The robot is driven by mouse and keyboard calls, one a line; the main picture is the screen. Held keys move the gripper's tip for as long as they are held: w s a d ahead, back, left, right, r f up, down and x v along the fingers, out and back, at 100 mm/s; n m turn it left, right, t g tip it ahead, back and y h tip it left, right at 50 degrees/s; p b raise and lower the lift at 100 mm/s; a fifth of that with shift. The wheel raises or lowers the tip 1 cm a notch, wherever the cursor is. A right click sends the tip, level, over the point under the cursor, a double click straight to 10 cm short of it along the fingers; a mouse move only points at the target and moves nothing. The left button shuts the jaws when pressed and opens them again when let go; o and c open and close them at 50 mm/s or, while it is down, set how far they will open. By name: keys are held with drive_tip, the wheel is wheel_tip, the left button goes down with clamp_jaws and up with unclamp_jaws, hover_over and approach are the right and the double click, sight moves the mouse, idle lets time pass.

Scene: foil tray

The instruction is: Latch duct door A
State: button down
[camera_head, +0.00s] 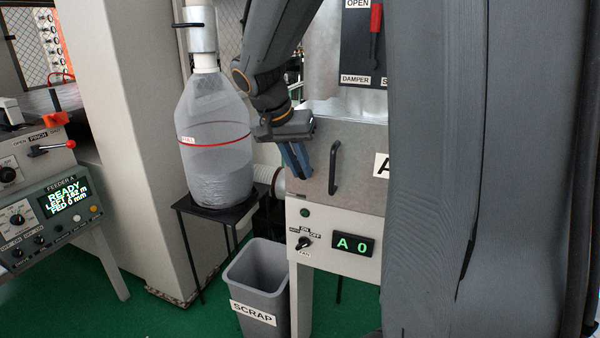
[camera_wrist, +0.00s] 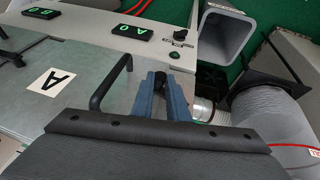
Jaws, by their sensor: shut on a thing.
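Duct door A (camera_head: 358,150) is a grey metal panel with a black bar handle (camera_head: 335,168) and an A label, partly hidden by my own body. It looks flush with its housing. The door also shows in the wrist view (camera_wrist: 25,101), with its handle (camera_wrist: 110,82) left of my fingers. My gripper (camera_head: 298,172) is at the door's left edge, its blue fingers pointing down. In the wrist view my gripper (camera_wrist: 160,84) is shut on a small dark knob (camera_wrist: 160,79) at that edge. Most of the knob is hidden between the fingers.
Below the door are a fan switch (camera_head: 303,243) and a green A 0 display (camera_head: 353,245). A grey scrap bin (camera_head: 262,270) stands on the floor below. A clear collection bag (camera_head: 212,145) sits on a black stand left of my gripper. A damper panel with a red lever (camera_head: 375,30) is above.

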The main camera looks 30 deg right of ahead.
drive_tip(key=shift+w+a+r+n+g+h+p, duration=0.15)
drive_tip(key=shift+r+n+g+h, duration=0.2)
drive_tip(key=shift+g+h, duration=0.4)
drive_tip(key=shift+w+a+r+n+g+h+p, duration=0.15)
drive_tip(key=shift+r+g+h, duration=0.25)
drive_tip(key=shift+g+h, duration=0.35)
drive_tip(key=c, duration=1.7)
unclamp_jaws()
drive_tip(key=shift+r, duration=0.1)
drive_tip(key=b+v, duration=0.1)
drive_tip(key=v, duration=0.6)
drive_tip(key=shift+w+a+r+b, duration=0.2)
drive_tip(key=shift+b, duration=0.1)
drive_tip(key=s+a+f+n+y, duration=0.2)
drive_tip(key=s+a+f+n, duration=0.1)
drive_tip(key=s+f, duration=0.2)
drive_tip(key=s+a+f+n+t+y, duration=0.1)
drive_tip(key=s+a+f+n+y, duration=0.2)
drive_tip(key=s+f, duration=0.3)
drive_tip(key=s+a+f+n+t+y, duration=0.1)
drive_tip(key=s+f, duration=0.4)
drive_tip(key=f, duration=0.7)
drive_tip(key=shift+s+a+n+y, duration=0.2)
drive_tip(key=shift+a+n+y, duration=0.3)
drive_tip(key=shift+a, duration=0.15)
drive_tip(key=shift+s+a+n+y, duration=0.15)
drive_tip(key=shift+a+n+y, duration=0.25)
drive_tip(key=shift+a+n, duration=0.15)
